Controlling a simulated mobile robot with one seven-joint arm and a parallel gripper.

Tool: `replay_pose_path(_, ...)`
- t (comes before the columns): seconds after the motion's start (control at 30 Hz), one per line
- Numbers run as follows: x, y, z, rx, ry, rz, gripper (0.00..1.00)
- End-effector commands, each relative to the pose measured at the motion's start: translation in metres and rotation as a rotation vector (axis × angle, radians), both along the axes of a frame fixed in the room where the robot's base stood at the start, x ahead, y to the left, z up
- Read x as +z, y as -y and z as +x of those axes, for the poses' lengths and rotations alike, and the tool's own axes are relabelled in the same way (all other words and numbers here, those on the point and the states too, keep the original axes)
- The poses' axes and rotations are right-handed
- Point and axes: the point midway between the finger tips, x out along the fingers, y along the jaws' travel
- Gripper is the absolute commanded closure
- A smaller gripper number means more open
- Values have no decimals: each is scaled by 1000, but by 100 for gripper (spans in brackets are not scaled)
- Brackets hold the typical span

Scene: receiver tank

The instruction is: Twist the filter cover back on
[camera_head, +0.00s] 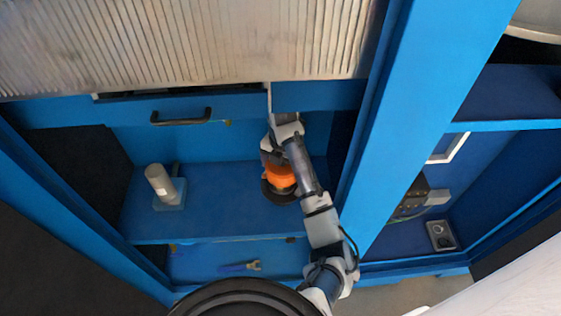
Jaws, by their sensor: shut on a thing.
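An orange round part (281,175), which looks like the filter cover, is at the right side of the blue shelf. A dark, wider round part (280,196) shows just below it. My gripper (273,156) reaches down to the orange part and appears shut on it. My wrist and forearm cover part of this spot, so the fingertips and the exact grip are hidden. I cannot tell whether the orange part is seated on the dark one or held just above it.
A grey cylinder (160,182) on a blue base stands on the shelf's left side. A black drawer handle (181,116) is above. A blue spanner (240,267) lies on the lower level. A blue post (420,100) rises right of my arm. The shelf's middle (222,190) is clear.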

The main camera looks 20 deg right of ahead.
Motion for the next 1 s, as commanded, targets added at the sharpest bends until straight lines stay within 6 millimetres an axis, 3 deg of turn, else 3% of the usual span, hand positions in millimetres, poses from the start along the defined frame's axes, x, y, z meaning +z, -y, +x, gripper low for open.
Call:
replay_pose_path(0.5,-44,0,0,1,-1,-1,32)
replay_pose_path(1.0,-55,0,0,1,-1,-1,32)
